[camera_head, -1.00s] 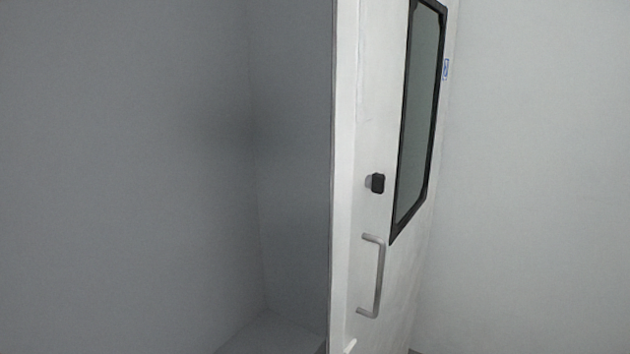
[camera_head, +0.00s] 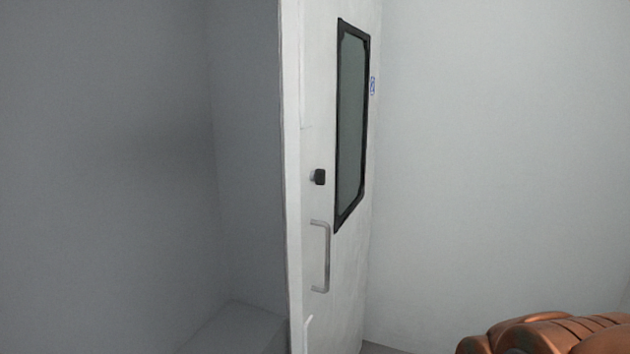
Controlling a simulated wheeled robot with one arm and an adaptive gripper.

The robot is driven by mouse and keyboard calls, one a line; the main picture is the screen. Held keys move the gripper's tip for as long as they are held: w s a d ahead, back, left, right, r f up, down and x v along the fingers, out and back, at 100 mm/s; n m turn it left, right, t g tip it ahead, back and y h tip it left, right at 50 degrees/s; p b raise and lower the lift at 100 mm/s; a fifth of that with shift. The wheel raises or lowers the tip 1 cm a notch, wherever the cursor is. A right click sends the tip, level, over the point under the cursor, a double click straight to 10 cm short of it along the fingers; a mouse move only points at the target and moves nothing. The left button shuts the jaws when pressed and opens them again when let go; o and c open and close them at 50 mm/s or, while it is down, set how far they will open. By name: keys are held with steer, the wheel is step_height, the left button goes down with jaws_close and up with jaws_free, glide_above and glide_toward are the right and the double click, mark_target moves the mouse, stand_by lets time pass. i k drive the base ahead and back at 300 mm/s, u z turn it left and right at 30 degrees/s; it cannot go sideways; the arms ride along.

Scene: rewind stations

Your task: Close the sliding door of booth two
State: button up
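A white door (camera_head: 318,130) stands in the middle of the head view, seen at a steep angle. It has a tall window (camera_head: 352,125) with a black frame, a small black knob (camera_head: 319,177) and a grey bar handle (camera_head: 325,258) below the knob. I see no number on it, so I cannot tell which booth it belongs to. Left of its near edge is a grey recess, so the door does not cover that side. A copper-coloured part of my arm shows at the bottom right, apart from the door. My gripper's fingers are not visible.
The recess (camera_head: 120,150) at left is shaded, with a low ledge or floor patch (camera_head: 240,328) at its bottom. A plain pale wall (camera_head: 500,150) fills the right side.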

mark_target(331, 49)
steer(key=z, duration=0.5)
steer(key=k, duration=1.2)
steer(key=u, duration=0.05)
steer(key=i, duration=0.35)
steer(key=u, duration=1)
steer(key=i, duration=0.75)
steer(key=u, duration=0.4)
